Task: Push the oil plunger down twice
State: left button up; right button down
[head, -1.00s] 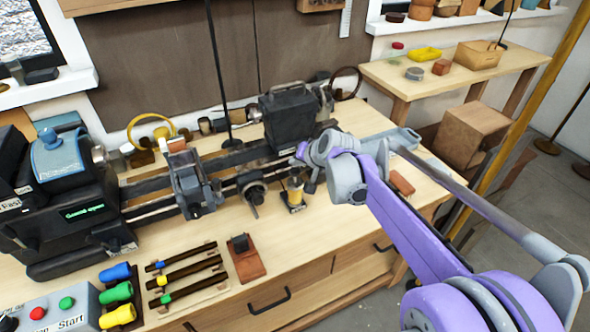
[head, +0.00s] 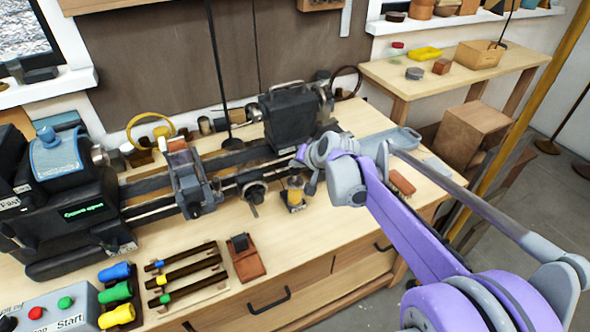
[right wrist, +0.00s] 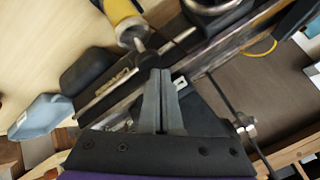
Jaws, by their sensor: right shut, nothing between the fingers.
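The oiler (head: 296,192), a small yellow bottle with a dark base, stands on the bench in front of the lathe bed. It shows in the right wrist view (right wrist: 122,12) as a yellow body with a metal top end, beyond the fingertips and to the left. My right gripper (right wrist: 160,76) is shut and empty, its two grey fingers together and visibly apart from the oiler in the picture. In the head view my purple and grey right wrist is just above and right of the oiler, and the fingers are mostly hidden. My left gripper is not in view.
The lathe (head: 70,200) fills the bench's left and back, with its tailstock (head: 290,118) behind the oiler. A control box (head: 50,308), coloured-handle tools (head: 183,278) and a reddish-brown block (head: 246,262) lie in front. The bench right of that block is clear.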

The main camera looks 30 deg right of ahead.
aim_at(297, 172)
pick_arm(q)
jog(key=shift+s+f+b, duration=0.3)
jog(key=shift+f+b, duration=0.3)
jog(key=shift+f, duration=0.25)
pick_arm(e)
jog(key=shift+f, duration=1.25)
dwell(0.3)
dwell(0.4)
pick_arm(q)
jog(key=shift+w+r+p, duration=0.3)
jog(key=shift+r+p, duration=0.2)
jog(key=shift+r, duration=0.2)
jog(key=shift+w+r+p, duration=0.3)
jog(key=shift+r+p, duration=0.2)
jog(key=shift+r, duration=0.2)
pick_arm(e)
jog(key=shift+w+r, duration=0.1)
jog(key=shift+r, duration=1.6)
jog(key=shift+r, duration=0.1)
jog(key=shift+r+p, duration=0.3)
jog(key=shift+r, duration=0.3)
jog(key=shift+r+p, duration=0.95)
jog(key=shift+r, duration=0.95)
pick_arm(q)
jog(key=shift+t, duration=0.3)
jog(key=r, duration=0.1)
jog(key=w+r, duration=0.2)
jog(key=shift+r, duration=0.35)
pick_arm(e)
jog(key=shift+f, duration=0.1)
